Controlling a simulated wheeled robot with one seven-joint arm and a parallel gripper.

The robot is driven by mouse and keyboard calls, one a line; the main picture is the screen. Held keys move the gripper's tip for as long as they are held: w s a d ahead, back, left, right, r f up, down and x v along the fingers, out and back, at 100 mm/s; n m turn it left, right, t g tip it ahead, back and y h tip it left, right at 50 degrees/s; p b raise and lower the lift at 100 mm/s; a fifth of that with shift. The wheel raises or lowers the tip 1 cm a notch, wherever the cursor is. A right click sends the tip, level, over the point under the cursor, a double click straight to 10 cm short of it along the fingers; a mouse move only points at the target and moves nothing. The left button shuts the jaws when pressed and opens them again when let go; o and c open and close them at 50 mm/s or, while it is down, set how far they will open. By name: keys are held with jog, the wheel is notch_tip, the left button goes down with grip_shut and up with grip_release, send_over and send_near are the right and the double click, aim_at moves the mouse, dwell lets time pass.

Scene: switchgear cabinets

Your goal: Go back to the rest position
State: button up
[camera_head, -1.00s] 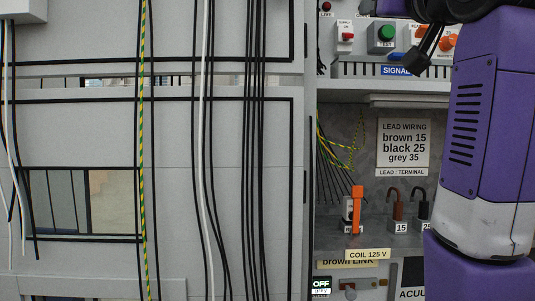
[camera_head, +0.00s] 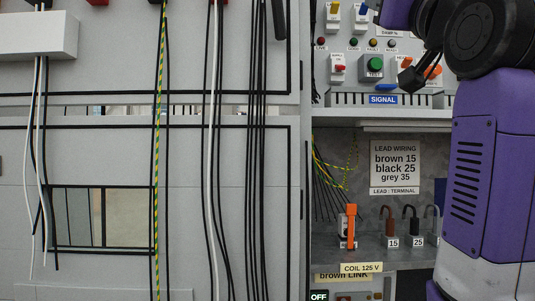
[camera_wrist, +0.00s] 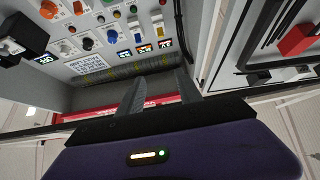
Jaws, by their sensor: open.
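My gripper (camera_wrist: 160,95) shows in the wrist view with its two dark fingers apart and nothing between them. Its fingers point toward the cabinet's control panel (camera_wrist: 110,35), which looks tilted in this view. In the head view my purple arm stands at the right, in front of the cabinet's right side; the gripper itself cannot be made out there. The control panel also shows in the head view (camera_head: 350,68), with a green TEST button (camera_head: 375,66) and a SUPPLY switch (camera_head: 338,68).
Below the panel is a recess with a LEAD WIRING sign (camera_head: 395,167), an orange-handled part (camera_head: 351,225) and hooked leads marked 15 (camera_head: 390,222) and 25 (camera_head: 414,222). A grey cabinet front (camera_head: 100,150) with hanging cables fills the left.

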notch_tip(320, 180, down, 23)
jog(key=w, duration=0.3)
jog(key=s+f, duration=0.3)
jog(key=f, duration=0.8)
jog(key=s+f, duration=0.3)
jog(key=f, duration=0.8)
jog(key=s+f+g, duration=0.3)
jog(key=s+f, duration=1)
jog(key=f, duration=0.4)
jog(key=s+f+g, duration=0.4)
jog(key=s+f, duration=0.4)
jog(key=s, duration=0.5)
jog(key=s+f+g, duration=0.3)
jog(key=s+f, duration=0.5)
jog(key=s, duration=0.5)
jog(key=shift+g, duration=0.4)
